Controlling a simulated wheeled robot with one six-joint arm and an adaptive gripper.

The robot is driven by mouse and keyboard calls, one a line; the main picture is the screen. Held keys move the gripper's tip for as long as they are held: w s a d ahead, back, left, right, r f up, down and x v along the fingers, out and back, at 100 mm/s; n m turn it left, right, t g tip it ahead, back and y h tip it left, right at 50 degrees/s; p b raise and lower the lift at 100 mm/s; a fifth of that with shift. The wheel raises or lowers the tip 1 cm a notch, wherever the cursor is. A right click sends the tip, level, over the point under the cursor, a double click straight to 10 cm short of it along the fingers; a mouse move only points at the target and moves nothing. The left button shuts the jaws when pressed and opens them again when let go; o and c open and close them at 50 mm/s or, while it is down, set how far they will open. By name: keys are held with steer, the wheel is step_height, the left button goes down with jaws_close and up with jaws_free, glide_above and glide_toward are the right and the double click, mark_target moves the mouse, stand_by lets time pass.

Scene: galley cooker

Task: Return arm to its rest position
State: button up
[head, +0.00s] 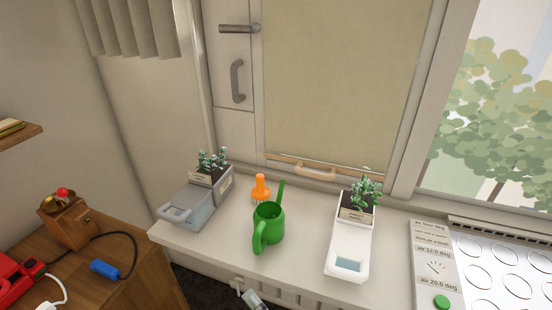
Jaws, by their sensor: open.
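No part of my arm or gripper can be made out with certainty in the head view. A small grey-white object (255,300) shows at the bottom edge, below the sill; it is cut off by the frame and I cannot tell what it is. On the pale sill (300,262) stand a green watering can (268,222), an orange bottle-like piece (260,188) behind it, a grey planter (197,203) with a seedling at the left, and a white planter (349,245) with a seedling at the right.
A wooden cabinet (90,290) at the lower left bears a wooden grinder (68,222), a red device (18,280) and a blue connector (104,269) on a cable. A panel with dials and a green button (441,302) and a tray with round holes (505,265) lie at the right.

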steer(key=s+d+f+n+h, duration=0.1)
steer(key=s+d+f+h, duration=0.2)
steer(key=s+d, duration=0.4)
steer(key=s+d+f+n+t+h, duration=0.1)
steer(key=s+d+f+h, duration=0.25)
steer(key=s+d, duration=0.25)
steer(key=s+d+f+n+h, duration=0.1)
steer(key=s+d+f+h, duration=0.25)
steer(key=s+d, duration=0.35)
steer(key=s+d+r+n+h, duration=0.1)
steer(key=s+r+n, duration=0.1)
steer(key=s, duration=0.3)
steer(key=s+d+r+n+h, duration=0.1)
steer(key=s+r, duration=0.1)
steer(key=s, duration=0.3)
steer(key=shift+d+n, duration=0.25)
steer(key=shift+n, duration=0.15)
